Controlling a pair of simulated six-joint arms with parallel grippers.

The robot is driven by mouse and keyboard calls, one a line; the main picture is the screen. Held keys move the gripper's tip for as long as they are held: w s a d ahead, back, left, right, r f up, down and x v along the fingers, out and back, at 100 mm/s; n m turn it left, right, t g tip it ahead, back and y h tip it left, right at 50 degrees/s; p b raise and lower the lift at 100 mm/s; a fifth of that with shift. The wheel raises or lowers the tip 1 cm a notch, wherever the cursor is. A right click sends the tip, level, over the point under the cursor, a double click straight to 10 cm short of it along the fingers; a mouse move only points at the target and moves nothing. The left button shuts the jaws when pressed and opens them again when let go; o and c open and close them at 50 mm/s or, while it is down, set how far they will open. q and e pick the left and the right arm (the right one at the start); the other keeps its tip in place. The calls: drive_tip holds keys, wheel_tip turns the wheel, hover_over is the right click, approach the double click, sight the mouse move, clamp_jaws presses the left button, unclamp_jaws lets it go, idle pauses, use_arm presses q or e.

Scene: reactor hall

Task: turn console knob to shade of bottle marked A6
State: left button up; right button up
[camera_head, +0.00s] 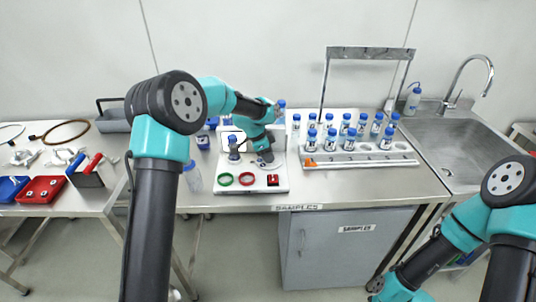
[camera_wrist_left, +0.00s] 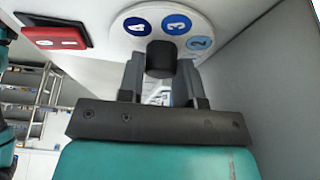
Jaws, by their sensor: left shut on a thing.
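The white console (camera_head: 236,167) stands on the bench, with my left gripper (camera_head: 265,159) at its right part. In the left wrist view, my left gripper (camera_wrist_left: 160,72) is shut on the black console knob (camera_wrist_left: 160,56), one finger on each side. The knob's round white dial (camera_wrist_left: 121,40) shows blue discs marked 4, 3 and 2, the 2 palest; the rest is hidden. Several blue-capped labelled bottles stand in a white rack (camera_head: 365,160) to the right. I cannot read which is A6. Another blue-capped bottle (camera_head: 234,153) is on the console. My right gripper is out of view.
A green ring (camera_head: 225,179), a red ring (camera_head: 247,179) and a red switch (camera_head: 273,180) lie along the console's front. A metal frame (camera_head: 368,53) rises behind the rack. The sink (camera_head: 462,135) is at right. Red (camera_head: 42,189) and blue (camera_head: 11,188) trays lie at left.

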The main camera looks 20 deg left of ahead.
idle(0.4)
use_arm(q)
drive_tip(key=o, duration=0.9)
drive_tip(key=shift+r, duration=0.1)
drive_tip(key=v, duration=1.7)
drive_tip(key=shift+a, duration=0.25)
